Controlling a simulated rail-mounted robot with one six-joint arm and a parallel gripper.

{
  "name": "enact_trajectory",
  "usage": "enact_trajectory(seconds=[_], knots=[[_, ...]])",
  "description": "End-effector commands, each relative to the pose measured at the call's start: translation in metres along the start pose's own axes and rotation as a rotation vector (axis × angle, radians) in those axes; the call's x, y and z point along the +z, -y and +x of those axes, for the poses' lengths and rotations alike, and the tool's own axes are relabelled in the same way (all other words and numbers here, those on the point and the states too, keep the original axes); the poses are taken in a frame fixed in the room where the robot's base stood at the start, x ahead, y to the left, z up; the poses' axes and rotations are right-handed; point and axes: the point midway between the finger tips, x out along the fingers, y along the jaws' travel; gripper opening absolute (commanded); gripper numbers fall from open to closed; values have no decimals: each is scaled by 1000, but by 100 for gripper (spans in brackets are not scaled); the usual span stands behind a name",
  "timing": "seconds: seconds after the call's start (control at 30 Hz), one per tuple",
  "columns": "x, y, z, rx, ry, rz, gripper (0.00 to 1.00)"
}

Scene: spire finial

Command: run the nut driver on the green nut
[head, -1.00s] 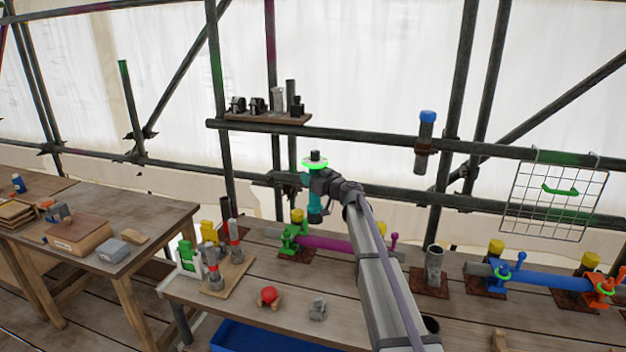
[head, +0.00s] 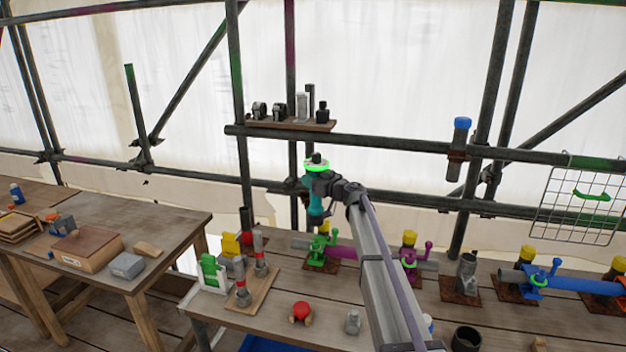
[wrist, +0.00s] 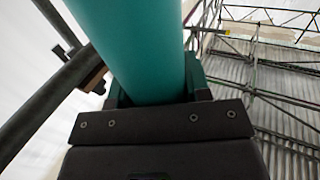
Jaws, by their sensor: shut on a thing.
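My gripper (head: 320,187) is shut on a teal, cylindrical tool, the nut driver (head: 316,204), held upright in the air. In the wrist view the teal body (wrist: 145,55) fills the space between the jaws; its ends are out of that view. In the head view a bright green ring (head: 317,167) circles its dark top.
A magenta clamp (head: 411,262), a grey cup (head: 466,269) and a blue clamp (head: 540,278) stand to the right on the bench. A wooden board with grey-red posts (head: 240,284) is at left. A shelf (head: 290,124) and scaffold rails lie behind the arm.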

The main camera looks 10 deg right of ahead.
Motion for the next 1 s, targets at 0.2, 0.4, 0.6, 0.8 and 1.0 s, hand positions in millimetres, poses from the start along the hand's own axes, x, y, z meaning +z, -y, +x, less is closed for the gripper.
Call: enact_trajectory(seconds=[0.2, 0.4, 0.6, 0.8, 1.0], knots=[[20, 0, -1, 0, -1, 1, 13], [39, 0, -1, 0, -1, 1, 13], [58, 0, -1, 1, -1, 1, 13], [76, 0, -2, 1, -1, 1, 13], [95, 0, -2, 1, -1, 1, 13]])
